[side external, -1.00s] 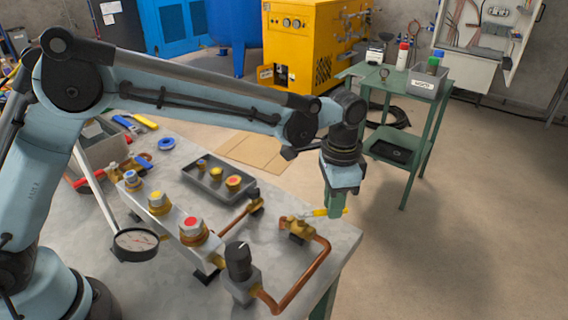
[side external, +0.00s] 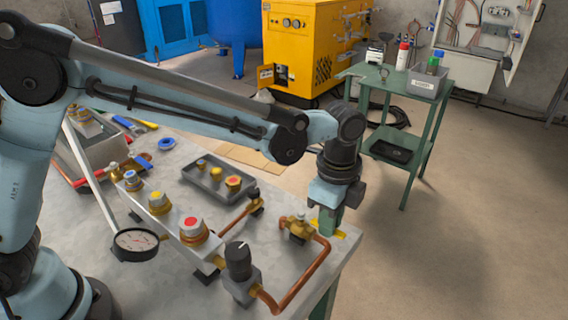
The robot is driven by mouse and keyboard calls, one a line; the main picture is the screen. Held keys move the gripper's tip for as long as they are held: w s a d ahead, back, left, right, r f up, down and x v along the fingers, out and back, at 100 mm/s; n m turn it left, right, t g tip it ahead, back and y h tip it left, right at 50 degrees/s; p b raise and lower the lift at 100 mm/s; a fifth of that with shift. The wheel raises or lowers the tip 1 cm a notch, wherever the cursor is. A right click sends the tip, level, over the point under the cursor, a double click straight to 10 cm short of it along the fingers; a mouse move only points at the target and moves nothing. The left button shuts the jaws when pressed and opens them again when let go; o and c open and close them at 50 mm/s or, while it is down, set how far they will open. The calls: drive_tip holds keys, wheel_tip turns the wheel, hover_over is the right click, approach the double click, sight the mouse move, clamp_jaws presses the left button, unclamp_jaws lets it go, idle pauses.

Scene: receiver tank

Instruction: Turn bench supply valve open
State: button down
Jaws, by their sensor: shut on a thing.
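The bench supply valve (side external: 298,228) is a small brass valve at the right edge of the grey bench, joined to a bent copper pipe. Its yellow lever handle (side external: 341,234) points to the right and slightly towards the camera. My gripper (side external: 328,221) reaches down from above, just right of the valve body, and its green fingers are shut on the handle. The fingers hide most of the handle; only a yellow piece near its end shows.
A black-knobbed regulator (side external: 238,262) stands left of the copper pipe (side external: 305,275). A manifold with capped ports (side external: 176,225), a round gauge (side external: 136,243) and a grey tray (side external: 216,192) of fittings are farther left. A green trolley (side external: 400,90) stands behind.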

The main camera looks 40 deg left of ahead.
drive_tip(key=shift+s+m, duration=0.2)
drive_tip(key=shift+m, duration=0.1)
drive_tip(key=c, duration=1.1)
unclamp_jaws()
drive_tip(key=shift+o, duration=0.2)
wheel_tip(320, 180, up, 12)
drive_tip(key=shift+r, duration=0.1)
drive_tip(key=s+a+n+t+h, duration=0.1)
drive_tip(key=s+a+n+t, duration=0.25)
drive_tip(key=a+n, duration=0.75)
drive_tip(key=s+a+f+n+t, duration=0.2)
drive_tip(key=s+a+n, duration=0.1)
drive_tip(key=a, duration=0.3)
drive_tip(key=s+a+f+n+t+y, duration=0.1)
drive_tip(key=s+a+f+n, duration=0.2)
drive_tip(key=a, duration=0.3)
drive_tip(key=shift+s+a+n+t, duration=0.15)
drive_tip(key=shift+s+n+t, duration=0.2)
drive_tip(key=shift+s+n, duration=0.3)
